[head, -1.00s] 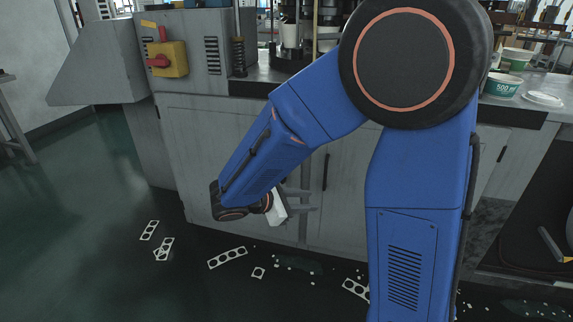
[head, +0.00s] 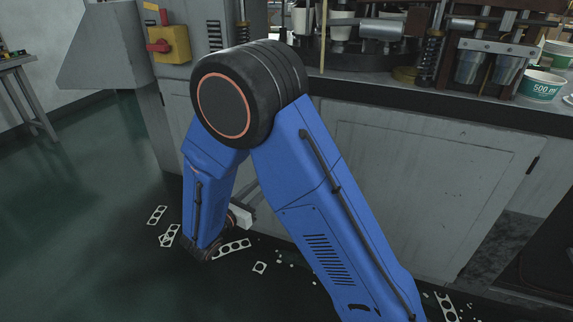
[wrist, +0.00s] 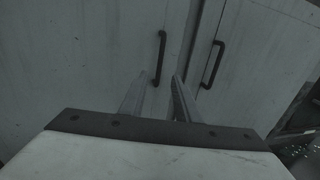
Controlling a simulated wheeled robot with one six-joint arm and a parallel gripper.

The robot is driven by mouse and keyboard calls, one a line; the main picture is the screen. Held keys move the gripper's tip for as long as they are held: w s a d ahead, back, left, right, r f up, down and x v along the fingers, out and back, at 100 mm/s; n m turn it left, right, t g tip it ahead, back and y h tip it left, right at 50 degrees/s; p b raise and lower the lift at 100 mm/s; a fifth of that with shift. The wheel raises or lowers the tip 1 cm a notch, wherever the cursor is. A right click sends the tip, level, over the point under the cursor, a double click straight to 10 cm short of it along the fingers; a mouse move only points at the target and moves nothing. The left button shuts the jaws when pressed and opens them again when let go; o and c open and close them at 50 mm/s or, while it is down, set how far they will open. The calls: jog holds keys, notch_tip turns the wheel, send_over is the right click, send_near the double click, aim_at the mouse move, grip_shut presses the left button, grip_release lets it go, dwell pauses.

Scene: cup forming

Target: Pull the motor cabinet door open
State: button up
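The grey cabinet has two doors, seen close in the wrist view: a left door (wrist: 75,55) and a right door (wrist: 270,50). Both look shut, with a narrow dark seam between them. The left door has a dark bar handle (wrist: 161,58); the right door has another (wrist: 212,65). My gripper (wrist: 159,80) is open, its two fingers pointing at the doors. The left handle's lower end shows between the fingertips in the picture; I cannot tell whether the fingers reach around it. In the head view the right door (head: 425,190) shows, while my arm hides both handles.
A yellow switch box with a red knob (head: 168,44) is at upper left. A dark worktop edge (head: 450,115) runs above the doors, with machinery and cups on it. Punched white scraps (head: 157,215) lie on the dark green floor, which is open at left.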

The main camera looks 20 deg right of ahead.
jog(key=x, duration=1.6)
grip_shut()
